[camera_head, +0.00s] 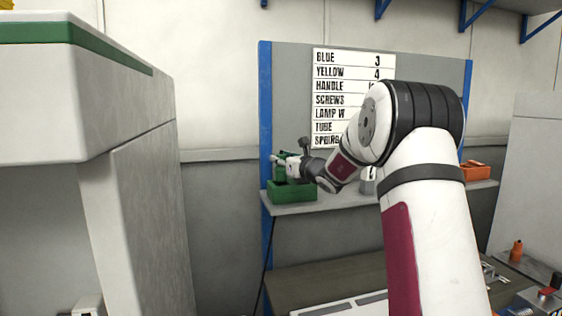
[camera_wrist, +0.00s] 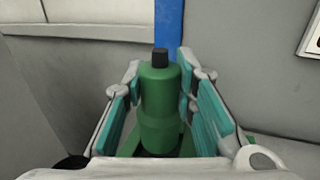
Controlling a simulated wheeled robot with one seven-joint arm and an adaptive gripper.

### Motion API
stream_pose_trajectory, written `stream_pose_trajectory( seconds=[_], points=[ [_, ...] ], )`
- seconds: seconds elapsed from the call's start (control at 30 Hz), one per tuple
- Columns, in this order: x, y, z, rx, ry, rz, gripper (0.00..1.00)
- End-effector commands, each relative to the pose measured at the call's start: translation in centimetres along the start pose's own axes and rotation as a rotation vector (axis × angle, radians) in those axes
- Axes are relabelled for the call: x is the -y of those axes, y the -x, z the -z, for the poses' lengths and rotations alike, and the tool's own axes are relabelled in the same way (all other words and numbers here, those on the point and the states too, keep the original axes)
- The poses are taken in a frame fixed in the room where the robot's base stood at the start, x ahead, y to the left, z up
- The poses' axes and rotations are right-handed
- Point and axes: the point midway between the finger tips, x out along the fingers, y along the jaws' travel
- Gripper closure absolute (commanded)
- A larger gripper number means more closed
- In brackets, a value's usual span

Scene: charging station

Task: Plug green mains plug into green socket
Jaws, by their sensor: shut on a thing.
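The green mains plug (camera_wrist: 160,105) stands between the two teal-padded fingers of my gripper (camera_wrist: 165,98) in the wrist view. It is a green cylinder with a small black tip. My gripper is shut on it. In the head view my gripper (camera_head: 281,164) is just above a green open box (camera_head: 292,194) at the shelf's left end, and a bit of green shows at the fingers. I cannot tell whether this box is or holds the green socket. Some green shows below the plug in the wrist view, mostly hidden by the fingers.
The shelf (camera_head: 335,205) has a blue post (camera_head: 266,120) at its left and a label board (camera_head: 330,75) behind. An orange box (camera_head: 474,172) sits at its right. A workbench (camera_head: 335,280) lies below. A large white cabinet (camera_head: 90,100) stands at left.

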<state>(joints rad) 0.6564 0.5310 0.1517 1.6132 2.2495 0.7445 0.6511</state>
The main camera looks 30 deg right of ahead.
Motion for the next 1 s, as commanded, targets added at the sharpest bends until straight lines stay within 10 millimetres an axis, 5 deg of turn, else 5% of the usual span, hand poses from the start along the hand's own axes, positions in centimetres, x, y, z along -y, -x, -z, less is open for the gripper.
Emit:
stream_pose_trajectory(
  seconds=[1.0],
  points=[
    [0.0, 0.0, 1.3, 0.001, 0.001, 0.0, 1.0]
  ],
)
